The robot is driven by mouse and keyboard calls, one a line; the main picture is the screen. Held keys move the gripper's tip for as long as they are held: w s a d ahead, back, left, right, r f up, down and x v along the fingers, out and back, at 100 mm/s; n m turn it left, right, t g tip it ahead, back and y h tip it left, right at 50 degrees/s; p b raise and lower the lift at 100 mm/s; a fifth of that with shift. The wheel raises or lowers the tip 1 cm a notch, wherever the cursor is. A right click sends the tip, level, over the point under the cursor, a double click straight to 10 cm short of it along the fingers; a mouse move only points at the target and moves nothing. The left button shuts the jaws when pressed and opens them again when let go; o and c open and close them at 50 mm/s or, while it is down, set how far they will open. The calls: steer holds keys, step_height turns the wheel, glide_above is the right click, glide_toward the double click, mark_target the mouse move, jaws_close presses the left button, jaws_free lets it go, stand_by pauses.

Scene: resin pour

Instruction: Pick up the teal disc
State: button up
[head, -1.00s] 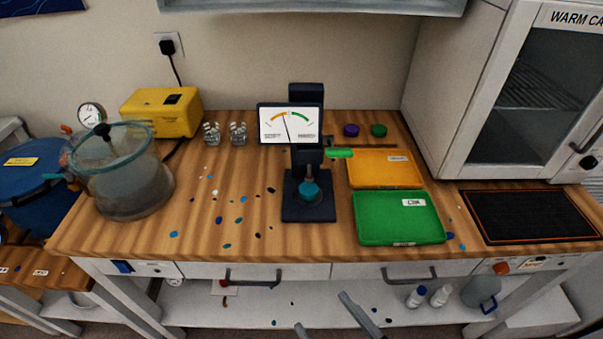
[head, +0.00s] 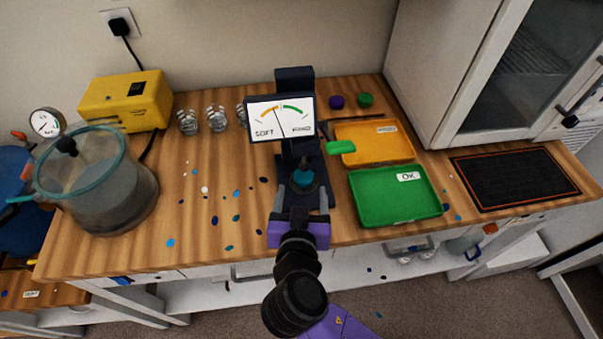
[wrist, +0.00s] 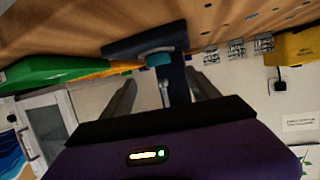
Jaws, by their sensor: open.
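The teal disc (head: 303,180) sits on the dark base of the hardness gauge (head: 281,118), under its dial head. In the wrist view the teal disc (wrist: 160,57) shows on the dark base, ahead of the fingers. My gripper (head: 303,198) is open at the front of the gauge, with one finger to each side and just short of the disc. In the wrist view the two fingers of my gripper (wrist: 163,98) stand apart with nothing held between them. Whether a finger touches the base cannot be told.
A green tray marked OK (head: 395,217) and an orange tray (head: 372,150) lie right of the gauge. A green handle (head: 341,147) juts from the gauge. A glass chamber (head: 88,190) stands left. Purple (head: 336,102) and green discs (head: 365,100) lie behind.

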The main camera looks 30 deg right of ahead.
mark_target(304, 178)
steer(key=shift+f+p+x, duration=0.15)
steer(key=shift+p+x, duration=0.35)
steer(key=shift+x, duration=1.2)
steer(key=shift+f+p+x, duration=0.1)
steer(key=shift+p+x, duration=0.4)
steer(key=shift+x, duration=1.25)
steer(key=shift+s, duration=0.15)
jaws_close()
steer(key=shift+r, duration=0.15)
